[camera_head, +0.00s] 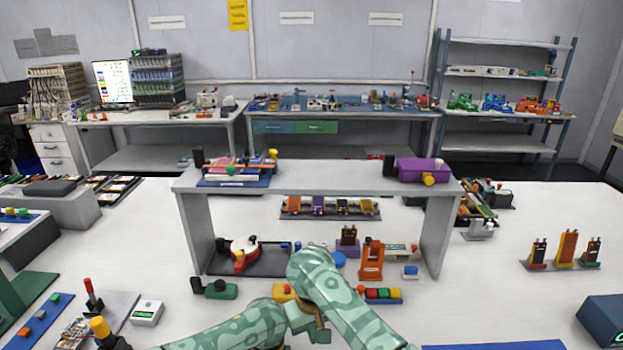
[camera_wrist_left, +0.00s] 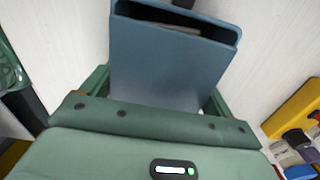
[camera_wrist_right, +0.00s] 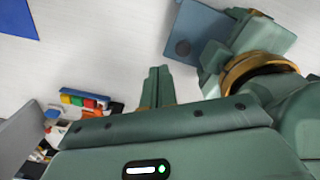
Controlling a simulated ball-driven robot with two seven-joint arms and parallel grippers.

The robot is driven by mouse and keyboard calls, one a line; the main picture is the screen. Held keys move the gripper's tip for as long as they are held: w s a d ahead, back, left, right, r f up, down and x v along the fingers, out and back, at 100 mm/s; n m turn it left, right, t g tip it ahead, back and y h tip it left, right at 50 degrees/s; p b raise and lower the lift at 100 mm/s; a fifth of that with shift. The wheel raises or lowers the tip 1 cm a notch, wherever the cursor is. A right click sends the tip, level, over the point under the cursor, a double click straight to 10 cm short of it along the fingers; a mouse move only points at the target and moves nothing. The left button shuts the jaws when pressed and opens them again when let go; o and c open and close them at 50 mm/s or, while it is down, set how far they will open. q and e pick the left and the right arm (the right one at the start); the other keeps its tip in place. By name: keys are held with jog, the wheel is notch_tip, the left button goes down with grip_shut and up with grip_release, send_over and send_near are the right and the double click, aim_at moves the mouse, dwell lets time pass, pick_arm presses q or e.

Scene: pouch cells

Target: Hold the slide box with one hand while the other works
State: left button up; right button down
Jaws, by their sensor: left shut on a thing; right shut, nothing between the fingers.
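The slide box (camera_wrist_left: 165,55) is a blue-grey box with an open end that shows a dark inside and a pale edge within. My left gripper (camera_wrist_left: 157,92) is shut on it, with a finger on each side. The box also shows tilted in the right wrist view (camera_wrist_right: 200,28), beside the left gripper's green fingers. My right gripper (camera_wrist_right: 158,78) is shut and empty, its fingertips together over the white table, apart from the box. In the head view my arms cross at the bottom centre, and I cannot make out the box there.
A grey raised shelf (camera_head: 330,180) stands on the white table beyond my arms. Coloured blocks (camera_head: 378,294) and an orange stand (camera_head: 371,262) sit near my arms. A blue mat (camera_head: 495,345) lies at the front right. The table right of the shelf is partly clear.

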jog(key=f+m, duration=0.2)
jog(key=m, duration=0.1)
jog(key=s+f+m, duration=0.1)
jog(key=f+m, duration=0.1)
jog(key=m, duration=0.2)
jog(key=f+m, duration=0.1)
jog(key=m, duration=0.3)
jog(key=shift+s+d+f, duration=0.15)
jog(key=shift+s+f, duration=0.15)
jog(key=shift+f, duration=0.1)
dwell(2.1)
